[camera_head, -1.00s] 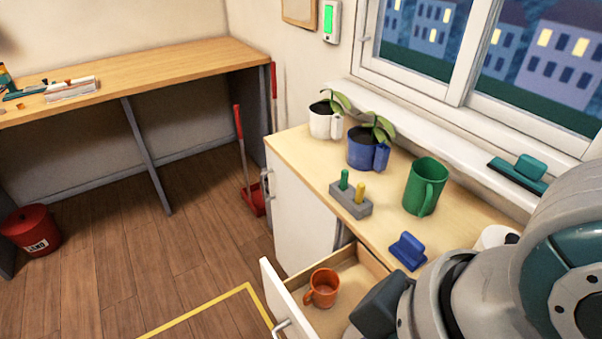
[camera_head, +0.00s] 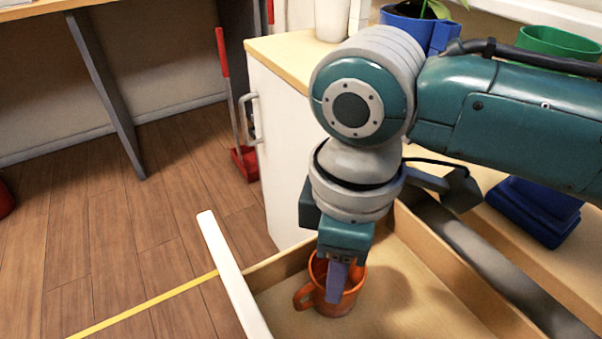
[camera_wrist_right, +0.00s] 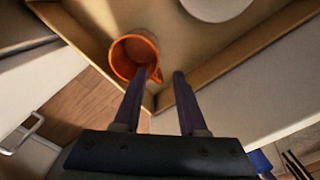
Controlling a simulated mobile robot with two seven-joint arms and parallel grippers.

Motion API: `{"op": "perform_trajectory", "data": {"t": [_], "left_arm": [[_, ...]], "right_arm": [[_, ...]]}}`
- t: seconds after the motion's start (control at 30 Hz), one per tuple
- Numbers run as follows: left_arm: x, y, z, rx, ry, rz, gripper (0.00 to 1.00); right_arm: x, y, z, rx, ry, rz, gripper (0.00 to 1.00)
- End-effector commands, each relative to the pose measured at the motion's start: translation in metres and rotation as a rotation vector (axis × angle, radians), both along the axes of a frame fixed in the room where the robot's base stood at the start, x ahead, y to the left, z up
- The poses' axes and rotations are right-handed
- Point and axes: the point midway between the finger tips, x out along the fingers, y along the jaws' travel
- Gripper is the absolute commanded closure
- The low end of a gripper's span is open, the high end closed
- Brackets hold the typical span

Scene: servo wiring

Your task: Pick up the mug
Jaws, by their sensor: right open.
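The orange mug (camera_head: 343,305) stands upright in the open drawer (camera_head: 268,270), with its handle at the left in the head view. It also shows in the right wrist view (camera_wrist_right: 122,55), its open mouth facing the camera. My right gripper (camera_head: 337,285) points down over the mug and hides part of its rim and mouth. In the wrist view my right gripper (camera_wrist_right: 158,72) has its two fingers apart. One fingertip overlaps the mug's edge near the handle, and the other is beside the mug; I cannot tell whether they touch it. My left gripper is out of view.
The drawer's white front panel (camera_head: 232,275) stands left of the mug. A round white thing (camera_wrist_right: 217,6) shows at the wrist view's top edge.

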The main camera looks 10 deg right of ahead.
Motion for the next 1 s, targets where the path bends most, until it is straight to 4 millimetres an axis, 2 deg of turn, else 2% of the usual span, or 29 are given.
{"op": "perform_trajectory", "data": {"t": [0.03, 0.1, 0.33, 0.6, 0.7, 0.93, 1.0], "left_arm": [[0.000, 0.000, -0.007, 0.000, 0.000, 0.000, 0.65], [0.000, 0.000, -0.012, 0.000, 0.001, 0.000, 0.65], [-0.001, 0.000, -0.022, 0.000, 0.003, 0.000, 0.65], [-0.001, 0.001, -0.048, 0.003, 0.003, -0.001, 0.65], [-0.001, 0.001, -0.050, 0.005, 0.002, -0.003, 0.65], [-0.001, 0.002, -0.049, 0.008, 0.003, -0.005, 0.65], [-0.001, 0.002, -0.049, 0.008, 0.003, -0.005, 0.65]], "right_arm": [[-0.001, 0.000, -0.012, -0.002, 0.003, 0.001, 0.59], [-0.001, 0.000, -0.023, -0.002, 0.003, 0.001, 0.59], [0.001, 0.000, -0.044, 0.000, 0.001, 0.000, 0.59], [0.008, 0.000, -0.085, 0.000, 0.001, 0.001, 0.59], [0.008, -0.001, -0.091, 0.000, 0.000, 0.001, 0.59], [0.008, 0.000, -0.090, 0.001, 0.000, 0.001, 0.59], [0.008, 0.000, -0.090, 0.001, 0.000, 0.001, 0.67]]}}
